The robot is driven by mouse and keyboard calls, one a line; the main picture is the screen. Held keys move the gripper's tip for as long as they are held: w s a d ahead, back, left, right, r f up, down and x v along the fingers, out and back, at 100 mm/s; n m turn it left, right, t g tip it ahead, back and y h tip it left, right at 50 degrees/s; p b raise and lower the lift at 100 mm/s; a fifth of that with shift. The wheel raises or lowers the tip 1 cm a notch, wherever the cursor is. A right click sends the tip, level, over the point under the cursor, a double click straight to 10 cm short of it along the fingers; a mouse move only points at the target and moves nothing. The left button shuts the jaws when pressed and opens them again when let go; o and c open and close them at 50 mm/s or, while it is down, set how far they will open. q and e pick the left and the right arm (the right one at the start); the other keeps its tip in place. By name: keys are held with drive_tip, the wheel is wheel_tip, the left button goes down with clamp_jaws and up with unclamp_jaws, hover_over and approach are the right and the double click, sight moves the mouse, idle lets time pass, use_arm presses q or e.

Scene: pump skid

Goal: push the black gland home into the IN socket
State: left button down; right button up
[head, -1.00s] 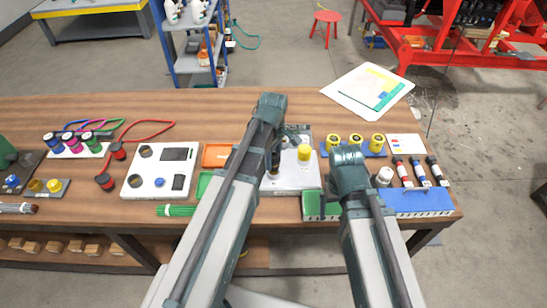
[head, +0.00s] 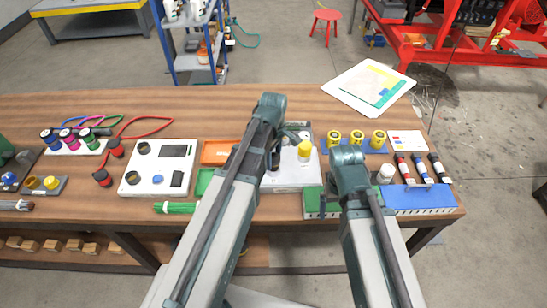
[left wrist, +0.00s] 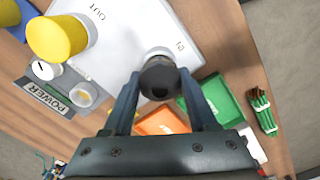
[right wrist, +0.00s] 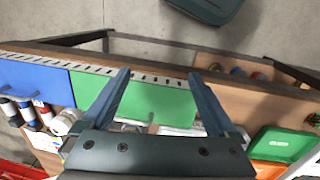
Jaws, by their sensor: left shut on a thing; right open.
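The black gland (left wrist: 158,80) is between the fingers of my left gripper (left wrist: 160,88), which is shut on it. In the left wrist view it is over the corner of the white box (left wrist: 125,45) beside the IN label, with a pale grey collar showing at its far edge. How deep it sits in the IN socket cannot be told, as the gland covers the opening. In the head view my left arm partly hides the white box (head: 290,180). A yellow gland (left wrist: 55,38) stands by the OUT label. My right gripper (right wrist: 158,85) is open and empty above a green block (right wrist: 150,104).
Orange (left wrist: 160,121) and green (left wrist: 216,100) trays lie beside the box, with green sticks (left wrist: 262,110) beyond. A POWER plate (left wrist: 48,97) is on the other side. A blue block (head: 420,200) adjoins the green one. Bare bench shows behind.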

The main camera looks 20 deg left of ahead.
use_arm(q)
drive_tip(key=shift+f+b, duration=0.65)
drive_tip(key=shift+f, duration=0.05)
drive_tip(key=shift+c, duration=0.6)
unclamp_jaws()
drive_tip(key=shift+r, duration=0.1)
wheel_tip(320, 180, up, 14)
drive_tip(key=p, duration=1.4)
drive_tip(key=shift+f, duration=0.2)
